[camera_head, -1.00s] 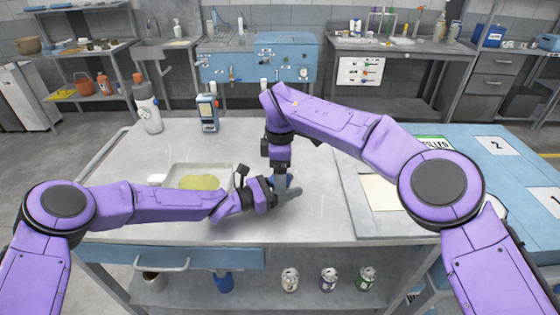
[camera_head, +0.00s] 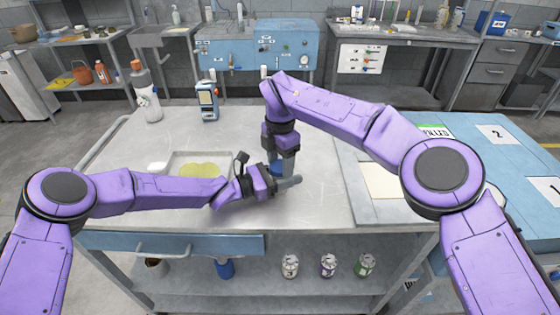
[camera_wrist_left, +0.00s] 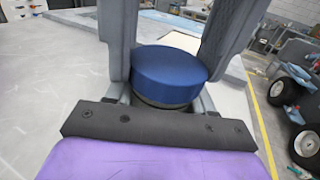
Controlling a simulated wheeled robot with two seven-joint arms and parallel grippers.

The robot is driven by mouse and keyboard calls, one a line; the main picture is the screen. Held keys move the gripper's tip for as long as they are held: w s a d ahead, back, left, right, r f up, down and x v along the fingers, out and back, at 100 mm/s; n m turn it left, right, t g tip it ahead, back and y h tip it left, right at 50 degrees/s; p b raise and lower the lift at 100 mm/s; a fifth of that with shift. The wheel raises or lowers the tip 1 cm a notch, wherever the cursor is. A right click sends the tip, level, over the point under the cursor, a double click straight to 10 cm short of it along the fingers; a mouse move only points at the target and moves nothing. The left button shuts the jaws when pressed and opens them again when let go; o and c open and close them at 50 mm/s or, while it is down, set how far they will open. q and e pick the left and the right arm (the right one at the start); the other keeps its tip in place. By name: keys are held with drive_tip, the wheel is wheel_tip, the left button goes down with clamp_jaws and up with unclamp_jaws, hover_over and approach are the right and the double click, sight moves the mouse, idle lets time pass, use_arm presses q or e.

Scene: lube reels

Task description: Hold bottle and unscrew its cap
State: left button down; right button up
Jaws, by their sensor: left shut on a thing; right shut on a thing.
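The blue cap (camera_wrist_left: 168,75) shows in the left wrist view as a wide round disc with a dark band under it. In the head view it is a small blue patch (camera_head: 273,169). My left gripper (camera_head: 288,183) reaches in from the left, its fingers closed at the bottle beneath the cap. The bottle's body is hidden by my gripper. My right gripper (camera_head: 285,164) points down from above the cap. In the left wrist view, grey fingers stand on both sides of the cap, close against it.
A shallow tray (camera_head: 226,157) with a yellow-green patch lies left of my grippers. A grey-white bottle with an orange top (camera_head: 146,92) and a small blue device (camera_head: 207,101) stand farther back. The tabletop (camera_head: 312,205) is clear near the front right.

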drive_tip(key=n, duration=0.2)
drive_tip(key=shift+n, duration=0.3)
